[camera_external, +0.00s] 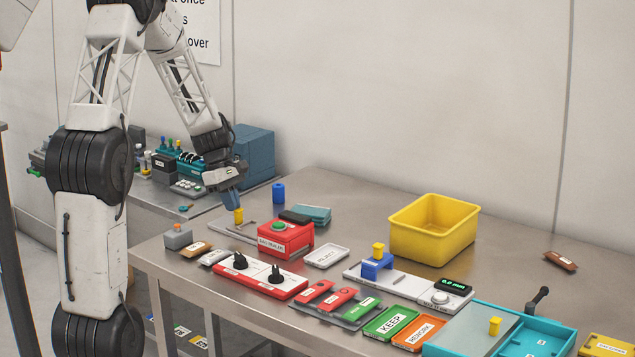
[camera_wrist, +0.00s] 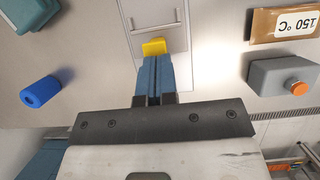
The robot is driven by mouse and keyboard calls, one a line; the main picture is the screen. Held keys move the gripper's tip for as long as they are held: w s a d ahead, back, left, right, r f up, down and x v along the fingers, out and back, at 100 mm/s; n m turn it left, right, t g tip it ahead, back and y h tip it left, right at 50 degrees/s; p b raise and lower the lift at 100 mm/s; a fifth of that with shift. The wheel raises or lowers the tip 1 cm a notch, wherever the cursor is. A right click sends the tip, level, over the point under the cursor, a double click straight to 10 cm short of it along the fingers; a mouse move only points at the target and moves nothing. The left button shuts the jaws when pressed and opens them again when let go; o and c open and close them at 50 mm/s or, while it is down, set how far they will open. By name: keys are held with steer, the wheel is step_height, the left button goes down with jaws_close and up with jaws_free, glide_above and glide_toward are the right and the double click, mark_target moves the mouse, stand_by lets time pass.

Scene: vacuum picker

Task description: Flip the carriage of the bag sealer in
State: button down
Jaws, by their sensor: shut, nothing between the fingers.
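The bag sealer (camera_external: 286,239) is a red box with a white label and a green button on top. A flat grey plate (camera_external: 226,228) runs left from it, with a yellow tab (camera_external: 238,215) standing on it, likely the carriage's handle. In the wrist view the yellow tab (camera_wrist: 154,47) sits on the plate (camera_wrist: 128,8), near a thin metal bar (camera_wrist: 153,27). My gripper (camera_external: 233,205) is shut and empty, its blue fingers pointing down at the tab. In the wrist view the fingertips (camera_wrist: 160,62) are right beside the tab; I cannot tell whether they touch it.
A blue cylinder (camera_external: 279,191) and a teal block (camera_external: 312,215) stand behind the plate. A grey box with an orange button (camera_wrist: 285,77) and a brown labelled packet (camera_wrist: 284,25) lie at the other side. A red panel with black knobs (camera_external: 262,277) is in front.

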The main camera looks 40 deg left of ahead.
steer(key=shift+s+a+f, duration=0.1)
steer(key=shift+a+f, duration=0.05)
steer(key=shift+a, duration=1.35)
steer(key=v, duration=1)
steer(key=shift+r, duration=0.2)
steer(key=s+d+r+m+y, duration=0.1)
steer(key=s+d+r+m, duration=0.5)
steer(key=d, duration=0.4)
steer(key=s+d+r+m+y, duration=0.2)
steer(key=s+d+r+m, duration=0.15)
steer(key=s+d, duration=0.5)
steer(key=s+d+m+t, duration=0.1)
steer(key=s+d+m, duration=0.3)
steer(key=s, duration=0.5)
steer(key=s+d+r+m+t+y, duration=0.1)
steer(key=s+d+m, duration=0.3)
steer(key=s, duration=0.5)
steer(key=shift+s+d+m+t, duration=0.3)
steer(key=shift+s+d+m, duration=0.1)
steer(key=shift+d, duration=0.95)
